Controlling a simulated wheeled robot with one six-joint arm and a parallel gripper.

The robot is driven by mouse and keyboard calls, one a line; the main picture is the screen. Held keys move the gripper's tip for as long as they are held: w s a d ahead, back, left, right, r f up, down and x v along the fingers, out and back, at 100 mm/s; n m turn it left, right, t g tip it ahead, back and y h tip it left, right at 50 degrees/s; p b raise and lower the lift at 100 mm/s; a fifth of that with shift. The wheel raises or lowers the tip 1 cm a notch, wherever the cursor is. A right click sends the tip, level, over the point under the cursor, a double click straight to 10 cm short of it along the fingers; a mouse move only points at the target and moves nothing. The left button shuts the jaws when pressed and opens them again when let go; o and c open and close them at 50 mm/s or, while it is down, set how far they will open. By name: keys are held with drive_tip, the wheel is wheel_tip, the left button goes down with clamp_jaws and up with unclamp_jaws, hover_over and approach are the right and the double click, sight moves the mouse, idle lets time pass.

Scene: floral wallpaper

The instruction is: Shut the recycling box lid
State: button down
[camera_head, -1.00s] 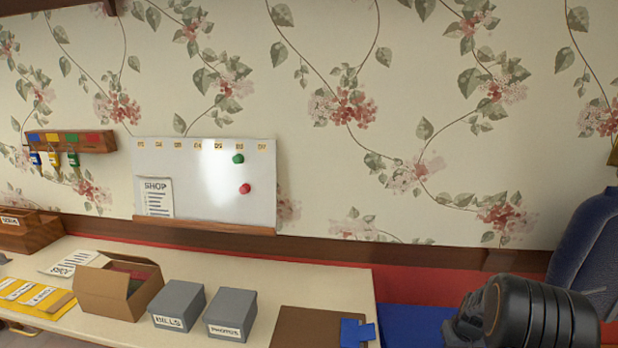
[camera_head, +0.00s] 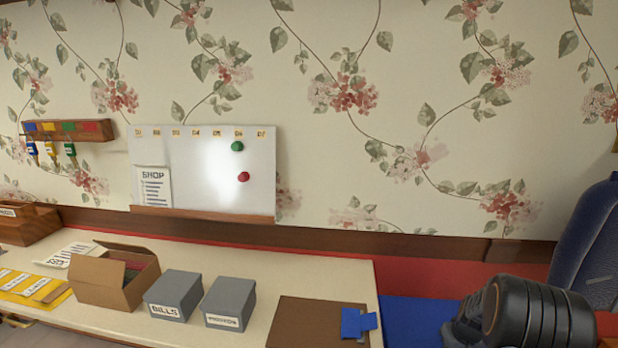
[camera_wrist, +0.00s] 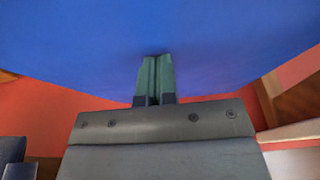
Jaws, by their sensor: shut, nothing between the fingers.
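A flat blue surface (camera_head: 412,318), probably part of the recycling box or its lid, shows beside the right end of the desk in the head view. Its lower part is cut off by the frame. In the wrist view a broad blue surface (camera_wrist: 70,45) fills the top, likely the same thing. My gripper (camera_wrist: 154,62) is shut and empty, its green fingertips pointing at that surface and at or very near it. Whether they touch, I cannot tell. In the head view my dark arm covers the lower right, and the fingers are hidden.
The cream desk (camera_head: 310,270) holds an open cardboard box (camera_head: 112,285), two grey boxes (camera_head: 175,295) and a brown board (camera_head: 300,315) with small blue pieces. A whiteboard (camera_head: 200,165) hangs above. A dark blue object (camera_head: 590,240) stands at the far right. The wall's lower part is red.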

drive_tip(key=shift+f+b, duration=2.05)
drive_tip(key=shift+f, duration=0.65)
wheel_tip(320, 180, up, 15)
drive_tip(key=p, duration=0.9)
drive_tip(key=shift+f+p, duration=0.15)
drive_tip(key=shift+p, duration=0.15)
drive_tip(key=s+a+r+p, duration=0.1)
drive_tip(key=s+a+r, duration=0.7)
drive_tip(key=a, duration=0.3)
drive_tip(key=s+a+r+n+t+p, duration=0.1)
drive_tip(key=s+a+r+p, duration=0.1)
drive_tip(key=s+a+r, duration=0.7)
drive_tip(key=a+r, duration=0.1)
drive_tip(key=a, duration=0.2)
drive_tip(key=shift+s+r+n, duration=0.3)
drive_tip(key=shift+r, duration=0.1)
